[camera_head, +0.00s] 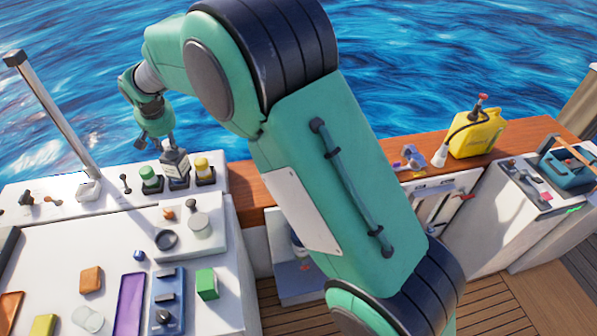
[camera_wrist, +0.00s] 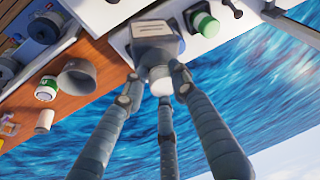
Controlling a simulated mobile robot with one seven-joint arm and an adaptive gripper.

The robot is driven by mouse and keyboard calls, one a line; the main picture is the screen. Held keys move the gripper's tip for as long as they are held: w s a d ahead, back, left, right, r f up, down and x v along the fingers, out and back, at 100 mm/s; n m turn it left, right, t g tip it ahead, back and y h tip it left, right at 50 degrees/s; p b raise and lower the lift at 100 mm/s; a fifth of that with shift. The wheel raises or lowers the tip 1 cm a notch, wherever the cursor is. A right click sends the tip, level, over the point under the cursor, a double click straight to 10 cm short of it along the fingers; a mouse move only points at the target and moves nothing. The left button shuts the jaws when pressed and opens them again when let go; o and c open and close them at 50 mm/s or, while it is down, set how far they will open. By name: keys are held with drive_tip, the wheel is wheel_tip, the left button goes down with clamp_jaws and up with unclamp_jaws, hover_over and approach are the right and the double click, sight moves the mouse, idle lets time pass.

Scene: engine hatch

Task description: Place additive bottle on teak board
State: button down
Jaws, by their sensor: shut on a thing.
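The additive bottle appears to be the dark grey one with a pale label (camera_head: 175,163), at the far edge of the white console, between a green-topped and a yellow-topped item. In the wrist view the bottle (camera_wrist: 155,38) shows its grey body and white cap. My gripper (camera_head: 157,141) reaches down to its top, and in the wrist view my gripper's fingers (camera_wrist: 155,84) close around the white cap. Whether the bottle's base touches the console is unclear. The teak board (camera_head: 241,178) is the brown plank right of the console, partly hidden by my arm; it also shows in the wrist view (camera_wrist: 97,52).
The green-topped item (camera_head: 150,180) and yellow-topped item (camera_head: 203,170) stand close beside the bottle. A metal post (camera_head: 55,115) rises at left. A yellow jug (camera_head: 476,134) stands on the plank at right. A grey cup (camera_wrist: 78,78) and small jar (camera_wrist: 47,89) are on the wood.

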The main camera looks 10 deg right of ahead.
drive_tip(key=w+d+m+h+b, duration=0.25)
drive_tip(key=d+m, duration=0.35)
drive_tip(key=d, duration=2.6)
drive_tip(key=s+d+f+m+g+h+b, duration=0.1)
drive_tip(key=s+d+m+b, duration=0.15)
drive_tip(key=s+d, duration=0.75)
drive_tip(key=s+d+m+h+b, duration=0.1)
drive_tip(key=d+m, duration=0.3)
drive_tip(key=d, duration=1.5)
wheel_tip(320, 180, down, 22)
drive_tip(key=shift+a+f, duration=0.15)
drive_tip(key=w+d, duration=0.1)
drive_tip(key=w, duration=0.6)
drive_tip(key=w+d+f, duration=0.1)
drive_tip(key=w+d, duration=0.1)
drive_tip(key=w, duration=0.6)
drive_tip(key=shift+w+d+f, duration=0.25)
drive_tip(key=shift+w, duration=0.05)
